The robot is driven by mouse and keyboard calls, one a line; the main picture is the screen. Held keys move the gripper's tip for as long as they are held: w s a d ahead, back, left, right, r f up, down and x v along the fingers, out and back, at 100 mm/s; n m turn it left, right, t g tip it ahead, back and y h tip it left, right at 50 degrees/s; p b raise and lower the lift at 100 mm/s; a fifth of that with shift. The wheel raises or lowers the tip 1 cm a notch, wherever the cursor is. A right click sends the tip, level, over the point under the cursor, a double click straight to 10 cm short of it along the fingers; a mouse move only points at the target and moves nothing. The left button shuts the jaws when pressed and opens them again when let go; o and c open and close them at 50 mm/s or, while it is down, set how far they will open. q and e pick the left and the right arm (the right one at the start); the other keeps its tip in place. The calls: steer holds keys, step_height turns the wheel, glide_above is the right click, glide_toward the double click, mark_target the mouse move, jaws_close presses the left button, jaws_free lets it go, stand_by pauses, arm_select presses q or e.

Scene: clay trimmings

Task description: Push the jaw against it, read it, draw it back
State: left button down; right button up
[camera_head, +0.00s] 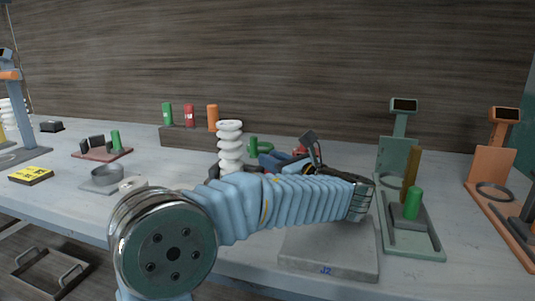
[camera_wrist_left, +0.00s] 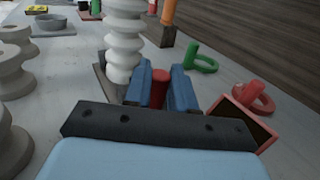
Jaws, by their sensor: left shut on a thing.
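My left gripper (camera_head: 277,161) reaches across the table; in the left wrist view its blue fingers (camera_wrist_left: 163,80) are closed around a red upright peg (camera_wrist_left: 160,90). What the peg's lower end joins is hidden by my gripper. A white ribbed column (camera_head: 230,146) stands just left of the fingers; it also shows in the left wrist view (camera_wrist_left: 124,40). I cannot tell whether anything touches it. A dark tilted panel (camera_head: 312,146) rises beside my gripper; the left wrist view shows a dark, red-edged panel (camera_wrist_left: 243,122), its face unreadable. My right gripper is not in view.
A grey block marked J2 (camera_head: 330,262) lies under my left arm. A green stand (camera_head: 425,250) and an orange stand (camera_head: 513,240) are at right. A wooden rack (camera_head: 185,137) holds coloured pieces behind. A green ring (camera_wrist_left: 204,63) and a red ring (camera_wrist_left: 262,103) lie near.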

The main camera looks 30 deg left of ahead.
arm_select(q)
steer(key=shift+d, duration=0.2)
steer(key=c, duration=1)
jaws_free()
steer(key=shift+w+d, duration=0.1)
steer(key=shift+d, duration=0.05)
steer(key=shift+o, duration=0.2)
steer(key=v, duration=1.2)
steer(key=shift+d+b, duration=0.3)
steer(key=shift+s+d, duration=0.4)
steer(key=shift+d, duration=0.05)
